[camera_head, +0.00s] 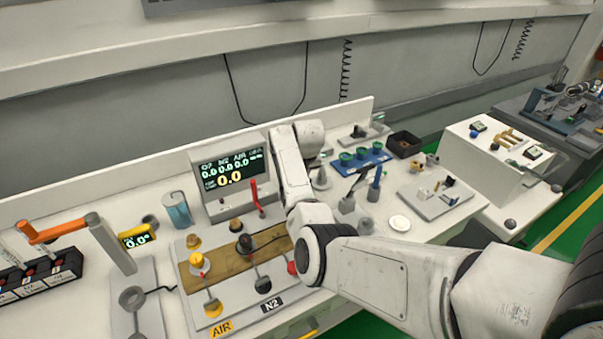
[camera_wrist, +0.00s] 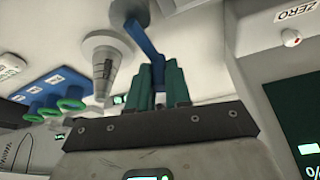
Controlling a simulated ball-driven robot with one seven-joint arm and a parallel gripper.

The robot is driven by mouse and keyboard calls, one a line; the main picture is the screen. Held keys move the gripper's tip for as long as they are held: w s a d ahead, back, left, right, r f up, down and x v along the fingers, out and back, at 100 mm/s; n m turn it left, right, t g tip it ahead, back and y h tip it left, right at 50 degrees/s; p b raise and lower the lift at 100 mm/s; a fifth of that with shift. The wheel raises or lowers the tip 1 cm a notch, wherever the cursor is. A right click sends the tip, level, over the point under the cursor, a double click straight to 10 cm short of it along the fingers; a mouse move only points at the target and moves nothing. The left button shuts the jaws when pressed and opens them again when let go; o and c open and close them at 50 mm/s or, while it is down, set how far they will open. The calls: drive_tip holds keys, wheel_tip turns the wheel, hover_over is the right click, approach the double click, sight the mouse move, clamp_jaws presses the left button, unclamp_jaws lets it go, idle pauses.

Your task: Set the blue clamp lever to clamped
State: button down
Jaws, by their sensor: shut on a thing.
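The blue clamp lever (camera_wrist: 145,40) shows in the wrist view as a slanted blue bar. Its upper end meets a dark and grey mount (camera_wrist: 128,10), and its lower end runs between my fingertips. My gripper (camera_wrist: 159,76) has green fingers and is shut on that lower end. In the head view my own arm covers the place where the lever and the fingers are, so neither is clear there. I cannot tell from these frames whether the lever stands at clamped.
A grey cone (camera_wrist: 104,58) stands close beside the lever; it also shows in the head view (camera_head: 320,178). A blue tray with green-rimmed cups (camera_head: 361,160) lies near. The gas monitor (camera_head: 229,175) stands left of my arm. Bare bench lies around the white disc (camera_head: 399,223).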

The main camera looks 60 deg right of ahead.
drive_tip(key=c, duration=1.1)
unclamp_jaws()
drive_tip(key=shift+o, duration=0.2)
drive_tip(key=v, duration=1.1)
drive_tip(key=shift+b, duration=0.45)
drive_tip(key=shift+f, duration=0.1)
